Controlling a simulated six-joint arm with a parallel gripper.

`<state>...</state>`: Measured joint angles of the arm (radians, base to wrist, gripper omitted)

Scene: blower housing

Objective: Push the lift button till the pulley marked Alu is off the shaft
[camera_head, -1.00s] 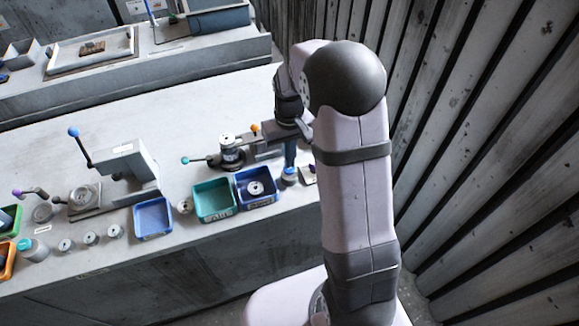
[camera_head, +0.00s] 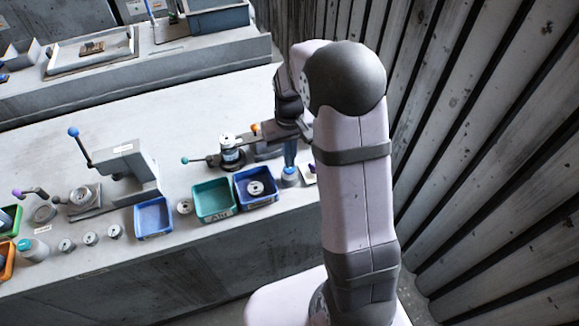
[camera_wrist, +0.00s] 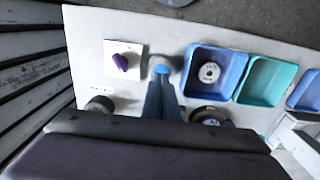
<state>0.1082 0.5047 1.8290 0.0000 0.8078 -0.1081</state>
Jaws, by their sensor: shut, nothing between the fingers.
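In the head view a light metal pulley (camera_head: 229,143) sits on the dark upright fixture at the back of the bench; its marking is too small to read. The button (camera_head: 290,174), a grey round body with a blue top, stands right of the bins. The button also shows in the wrist view (camera_wrist: 162,69). My gripper (camera_wrist: 163,80) is shut and empty, pointing down with its tips over the blue top. I cannot tell whether they touch it. In the wrist view my own wrist partly hides the fixture.
A teal bin (camera_head: 197,202) labelled Alu and a dark blue bin (camera_head: 242,202) holding a pulley (camera_head: 256,188) stand left of the button. A purple knob (camera_wrist: 121,62) on a white plate is beside it. A lever press (camera_head: 125,168) stands further left.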

